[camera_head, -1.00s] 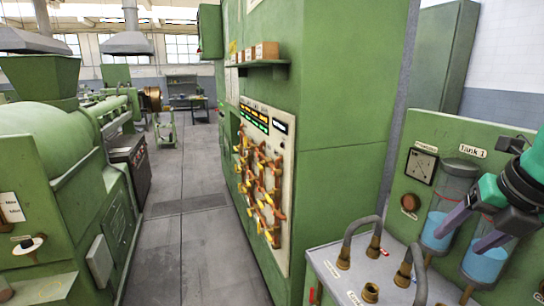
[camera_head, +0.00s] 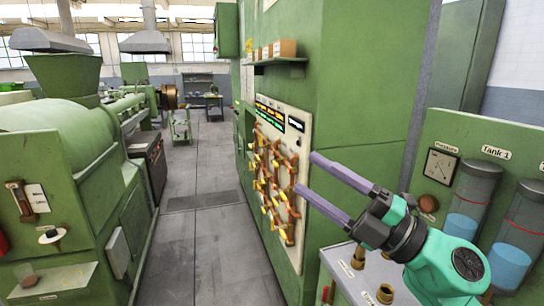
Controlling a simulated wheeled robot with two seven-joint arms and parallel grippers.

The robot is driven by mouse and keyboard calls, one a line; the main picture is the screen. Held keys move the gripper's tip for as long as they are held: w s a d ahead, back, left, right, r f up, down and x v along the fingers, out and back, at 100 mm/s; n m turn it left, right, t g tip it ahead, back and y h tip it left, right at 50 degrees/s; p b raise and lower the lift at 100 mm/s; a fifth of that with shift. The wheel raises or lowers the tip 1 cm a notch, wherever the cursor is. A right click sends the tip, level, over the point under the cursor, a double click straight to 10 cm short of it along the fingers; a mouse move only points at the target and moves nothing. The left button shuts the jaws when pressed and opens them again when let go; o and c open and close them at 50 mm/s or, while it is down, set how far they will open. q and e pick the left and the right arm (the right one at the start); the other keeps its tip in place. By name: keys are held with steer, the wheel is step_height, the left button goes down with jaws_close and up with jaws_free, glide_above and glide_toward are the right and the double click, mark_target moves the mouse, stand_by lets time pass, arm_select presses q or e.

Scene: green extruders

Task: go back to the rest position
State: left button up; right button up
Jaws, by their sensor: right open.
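My right gripper (camera_head: 305,174) is open and empty. Its two purple fingers point up and left, in front of the green cabinet's lower side. Its green and black wrist (camera_head: 432,252) covers part of the grey bench top with brass fittings and part of the tank panel's lower left. My left gripper is not in view.
A tall green cabinet (camera_head: 375,90) carries a panel of orange pipes and valves (camera_head: 275,190). The tank panel (camera_head: 440,130) holds tanks of blue liquid (camera_head: 462,226) at right. A green extruder (camera_head: 60,150) stands at left. The grey aisle floor (camera_head: 195,220) is clear.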

steer(key=w+d+f+m+t+h, duration=0.3)
steer(key=d+f+m+t+h, duration=0.15)
steer(key=d+m+h, duration=0.35)
steer(key=w+d+f+m+t+h, duration=0.3)
steer(key=w+m+t+h, duration=0.15)
steer(key=m, duration=0.55)
steer(key=s+d+f+m+g+h, duration=0.1)
steer(key=d+f+m+g+h, duration=0.2)
steer(key=f, duration=0.4)
steer(key=s+d+f+m+g+h, duration=0.1)
steer(key=d+f+m+g+h, duration=0.2)
steer(key=f, duration=0.5)
steer(key=s+f+m+g, duration=0.4)
steer(key=s+f+g, duration=0.7)
steer(key=s+f, duration=0.95)
step_height(320, 180, down, 30)
steer(key=s+a+g+b, duration=0.1)
steer(key=s+g+b, duration=0.1)
steer(key=b, duration=0.4)
steer(key=s+d+f+g+b, duration=0.1)
steer(key=s+d+f+b, duration=0.2)
steer(key=s+f, duration=1.4)
step_height(320, 180, down, 3)
steer(key=shift+r+n+b, duration=0.2)
steer(key=shift+n+b, duration=0.1)
steer(key=shift+b, duration=0.2)
